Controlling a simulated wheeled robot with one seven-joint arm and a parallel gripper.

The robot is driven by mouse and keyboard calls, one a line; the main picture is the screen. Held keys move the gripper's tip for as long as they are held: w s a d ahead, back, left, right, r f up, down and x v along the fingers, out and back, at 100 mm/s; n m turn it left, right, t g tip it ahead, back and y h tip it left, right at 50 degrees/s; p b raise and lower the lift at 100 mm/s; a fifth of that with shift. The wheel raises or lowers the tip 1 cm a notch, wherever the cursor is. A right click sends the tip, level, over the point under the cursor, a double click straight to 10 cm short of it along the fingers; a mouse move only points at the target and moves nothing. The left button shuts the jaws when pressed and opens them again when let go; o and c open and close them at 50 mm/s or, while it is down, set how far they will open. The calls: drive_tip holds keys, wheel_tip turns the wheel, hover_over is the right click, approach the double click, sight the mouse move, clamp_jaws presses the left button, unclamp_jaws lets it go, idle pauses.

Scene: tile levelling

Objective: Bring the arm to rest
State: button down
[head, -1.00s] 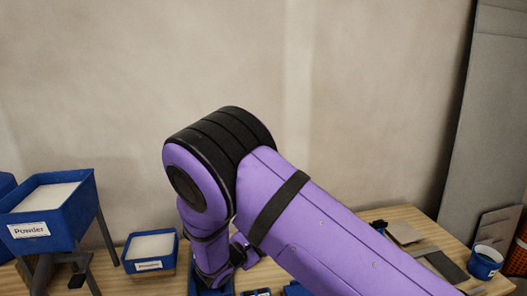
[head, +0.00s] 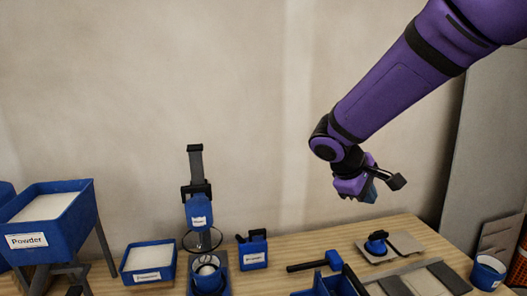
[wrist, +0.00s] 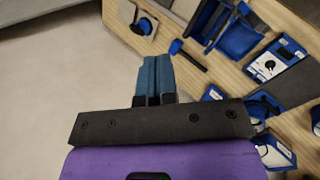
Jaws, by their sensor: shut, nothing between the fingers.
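My purple arm reaches in from the upper right in the head view, with my gripper (head: 370,194) held in the air above the right part of the table. In the wrist view my gripper (wrist: 155,62) shows two blue fingers side by side, shut, with nothing between them. The gripper is apart from the table and from everything on it.
The wooden table (head: 310,250) holds a blue mixer (head: 200,212), a powder box (head: 150,258), a small blue container (head: 252,250), a mallet (head: 315,264), tiles (head: 405,242) and a blue bucket (head: 488,270). A powder hopper (head: 45,222) stands left. A wall is behind.

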drive_tip(key=s+d+r+m+t+y, duration=0.1)
drive_tip(key=s+d+r+m+y, duration=0.1)
drive_tip(key=s, duration=0.5)
drive_tip(key=s+d+r+m+t+y, duration=0.1)
drive_tip(key=s+d+r+m+y, duration=0.1)
drive_tip(key=s+r, duration=0.3)
drive_tip(key=s+d+r+m+t+y, duration=0.1)
drive_tip(key=s+d+r+m+y, duration=0.2)
drive_tip(key=s, duration=0.7)
drive_tip(key=shift+s+r+m, duration=0.25)
drive_tip(key=shift+s+m, duration=0.15)
drive_tip(key=shift+m, duration=0.4)
